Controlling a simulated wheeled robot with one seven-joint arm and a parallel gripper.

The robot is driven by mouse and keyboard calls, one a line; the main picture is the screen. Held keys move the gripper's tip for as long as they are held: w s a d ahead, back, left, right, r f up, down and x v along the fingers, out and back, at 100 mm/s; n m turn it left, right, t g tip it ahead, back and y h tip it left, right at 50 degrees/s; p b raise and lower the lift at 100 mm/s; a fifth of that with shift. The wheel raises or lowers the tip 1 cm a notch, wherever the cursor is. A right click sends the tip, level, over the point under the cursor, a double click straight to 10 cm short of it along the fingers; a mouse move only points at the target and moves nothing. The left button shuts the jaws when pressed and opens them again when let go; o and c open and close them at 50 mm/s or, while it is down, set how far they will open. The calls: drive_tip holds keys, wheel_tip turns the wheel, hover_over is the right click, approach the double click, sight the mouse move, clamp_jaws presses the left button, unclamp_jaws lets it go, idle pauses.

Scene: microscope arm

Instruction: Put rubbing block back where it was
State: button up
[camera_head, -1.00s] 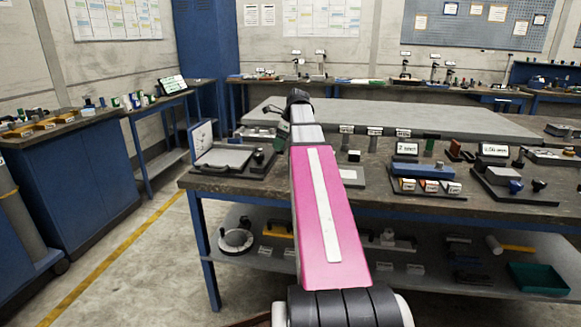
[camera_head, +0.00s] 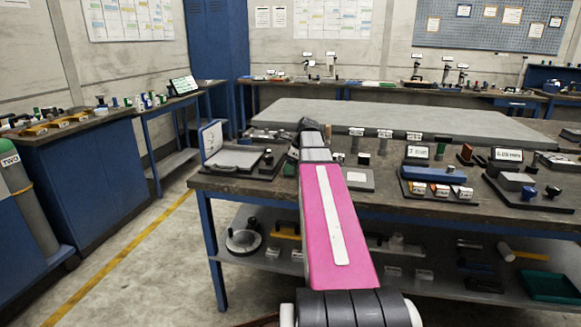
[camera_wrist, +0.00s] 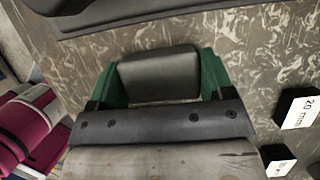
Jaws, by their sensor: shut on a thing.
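A dark, smooth, rounded block, seemingly the rubbing block (camera_wrist: 158,76), sits between the green finger pads of my gripper (camera_wrist: 160,88) in the wrist view. The gripper is shut on it, with pads against its left and right sides. Below it in the wrist view is the streaked dark worktop (camera_wrist: 75,48); I cannot tell whether the block touches it. In the head view my arm reaches over the near workbench (camera_head: 240,189), and its end is near the left part of the bench. The block cannot be made out there.
A "20 mm" label block (camera_wrist: 297,108) and another label stand right of the gripper. A dark edge crosses the top of the wrist view. Left of my arm is a grey tray-like plate (camera_head: 236,158); to the right are a grey plate (camera_head: 357,180) and a blue block (camera_head: 432,174).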

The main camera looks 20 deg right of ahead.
drive_tip(key=shift+f, duration=0.15)
drive_tip(key=o, duration=0.9)
drive_tip(key=v, duration=1.2)
drive_tip(key=shift+r, duration=0.25)
